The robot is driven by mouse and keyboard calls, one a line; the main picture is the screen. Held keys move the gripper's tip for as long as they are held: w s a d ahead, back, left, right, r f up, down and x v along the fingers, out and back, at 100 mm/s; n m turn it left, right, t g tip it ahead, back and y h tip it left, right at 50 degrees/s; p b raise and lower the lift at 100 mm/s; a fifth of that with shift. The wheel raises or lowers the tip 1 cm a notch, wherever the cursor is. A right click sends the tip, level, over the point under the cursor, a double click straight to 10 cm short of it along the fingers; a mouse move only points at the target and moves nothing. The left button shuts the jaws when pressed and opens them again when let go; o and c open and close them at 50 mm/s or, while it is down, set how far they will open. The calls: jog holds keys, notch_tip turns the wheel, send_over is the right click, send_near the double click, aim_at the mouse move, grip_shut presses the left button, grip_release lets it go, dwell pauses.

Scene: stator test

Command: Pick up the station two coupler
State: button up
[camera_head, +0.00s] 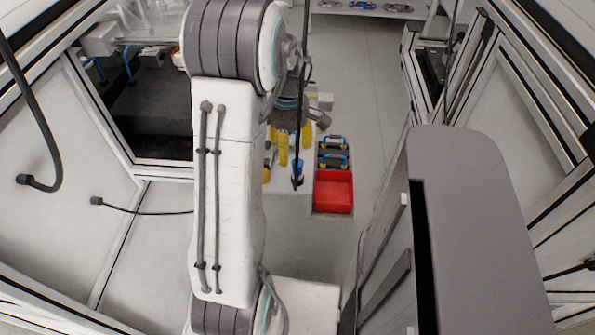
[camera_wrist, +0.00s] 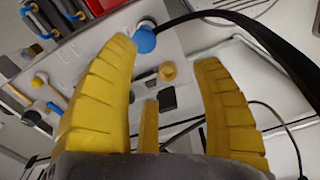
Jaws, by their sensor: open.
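My gripper (camera_wrist: 165,54) has yellow ribbed fingers spread wide, with nothing between them in the wrist view. In the head view my gripper (camera_head: 295,146) hangs over the far work surface, partly hidden by my arm. A blue-ended fitting (camera_wrist: 144,40) with a black cable lies beyond the fingertips, nearer the left finger. It also shows in the head view (camera_head: 297,170), just below the fingers. A small round yellow part (camera_wrist: 168,72) and a dark block (camera_wrist: 168,98) sit on the light panel beyond the gap. I cannot tell which part is the station two coupler.
A red bin (camera_head: 333,191) stands right of the work surface, with a dark tray (camera_head: 333,152) of blue-handled items behind it. A yellow-headed tool (camera_wrist: 42,80) lies left in the wrist view. A black cable (camera_wrist: 245,25) crosses at upper right. The floor aisle beyond is clear.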

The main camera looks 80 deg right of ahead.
aim_at(298, 162)
jog(key=shift+s+d+f+n, duration=0.25)
jog(key=shift+s+d+n, duration=0.25)
jog(key=shift+s+n, duration=0.15)
jog(key=shift+s+d+f+n, duration=0.15)
jog(key=shift+f+n, duration=0.1)
jog(key=shift+f, duration=0.25)
jog(key=shift+s+d+f, duration=0.1)
jog(key=shift+f, duration=3.1)
jog(key=shift+o, duration=0.2)
grip_shut()
